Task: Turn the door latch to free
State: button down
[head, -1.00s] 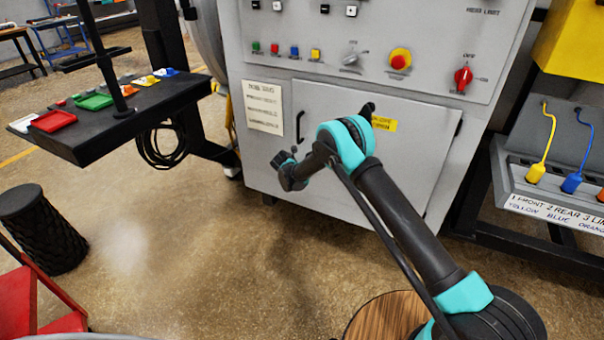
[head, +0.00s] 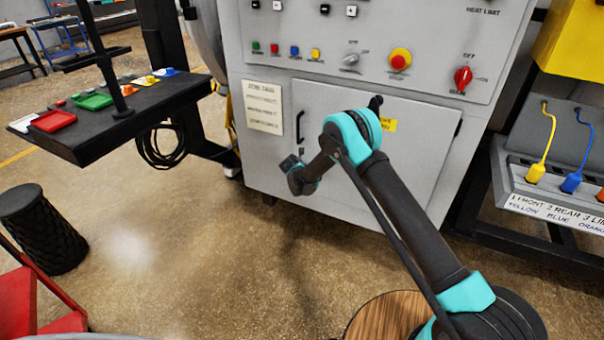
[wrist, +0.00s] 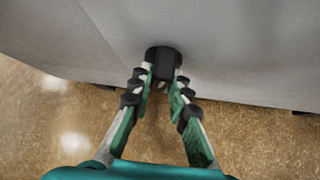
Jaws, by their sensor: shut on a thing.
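The door latch is a short black piece (wrist: 162,60) on the grey cabinet front in the wrist view. My gripper (wrist: 162,82) is shut on it, one finger on each side, at the cabinet's lower face. The fingers hide part of the latch, and its exact turn angle cannot be told. In the head view the grey door (head: 410,150) looks closed, with a black vertical handle (head: 300,126) at its left edge. My wrist is in front of the door's lower left, and the fingertips are hidden there.
Above the door is a panel with a red emergency button (head: 399,60) and a red rotary switch (head: 462,78). A black shelf (head: 140,118) with coloured trays stands left. A rack with plugged cables (head: 540,180) stands right.

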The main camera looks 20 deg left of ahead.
jog(key=y, duration=0.1)
jog(key=m+y, duration=0.1)
jog(key=y, duration=0.1)
jog(key=shift+d+m+t, duration=0.2)
jog(key=shift+m+t, duration=0.1)
jog(key=y, duration=0.1)
jog(key=m+y, duration=0.1)
jog(key=shift+d+f+m+t+y, duration=0.1)
jog(key=shift+f+m+t+y, duration=0.05)
jog(key=shift+m+t+y, duration=0.2)
jog(key=m+t+y, duration=0.2)
jog(key=m+y, duration=0.1)
jog(key=shift+f+y, duration=0.1)
jog(key=shift+y, duration=0.25)
jog(key=shift+m, duration=0.25)
jog(key=c, duration=1.4)
grip_release()
jog(key=shift+c, duration=0.2)
